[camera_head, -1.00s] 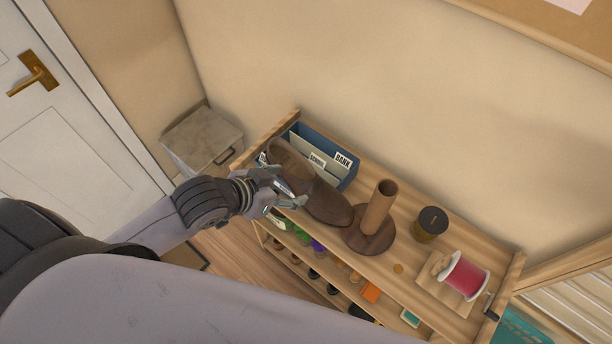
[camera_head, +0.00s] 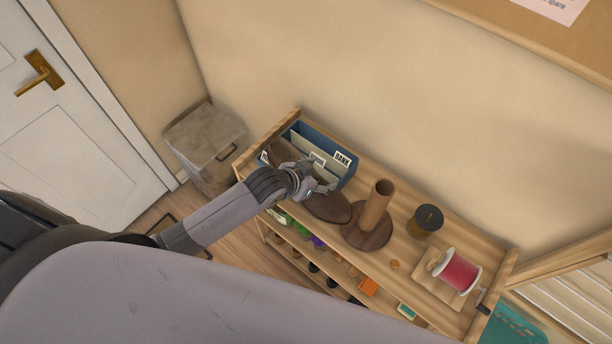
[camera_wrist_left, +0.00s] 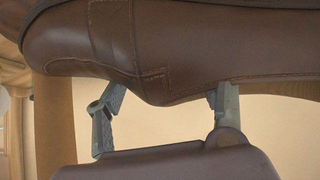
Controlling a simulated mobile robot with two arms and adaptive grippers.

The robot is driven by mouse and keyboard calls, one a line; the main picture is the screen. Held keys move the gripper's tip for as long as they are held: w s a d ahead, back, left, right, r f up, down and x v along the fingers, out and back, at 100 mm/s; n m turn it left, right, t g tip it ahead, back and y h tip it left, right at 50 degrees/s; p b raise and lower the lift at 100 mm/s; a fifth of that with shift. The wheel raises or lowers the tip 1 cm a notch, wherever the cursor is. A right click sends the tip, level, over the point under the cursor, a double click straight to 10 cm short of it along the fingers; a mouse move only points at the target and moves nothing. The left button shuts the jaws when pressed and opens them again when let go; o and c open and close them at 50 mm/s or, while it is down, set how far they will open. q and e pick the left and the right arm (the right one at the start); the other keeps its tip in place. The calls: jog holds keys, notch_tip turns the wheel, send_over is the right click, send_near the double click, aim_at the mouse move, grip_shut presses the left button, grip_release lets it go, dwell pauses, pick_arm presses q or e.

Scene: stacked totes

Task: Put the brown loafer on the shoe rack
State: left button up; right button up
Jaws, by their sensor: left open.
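My right gripper is out of view.
The blue file box (camera_head: 352,172) stands behind the loafer. A brown upright post on a round base (camera_head: 376,208), a dark-lidded jar (camera_head: 427,222) and a red spool (camera_head: 459,272) stand to the right. Lower shelves hold several small items. A grey cabinet (camera_head: 205,140) stands left.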

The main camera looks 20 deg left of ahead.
pick_arm(q)
jog(key=shift+w+d+f, duration=0.2)
jog(key=shift+w+f, duration=0.1)
jog(key=shift+f, duration=0.1)
jog(key=shift+c, duration=0.5)
jog(key=shift+s, duration=0.1)
grip_shut()
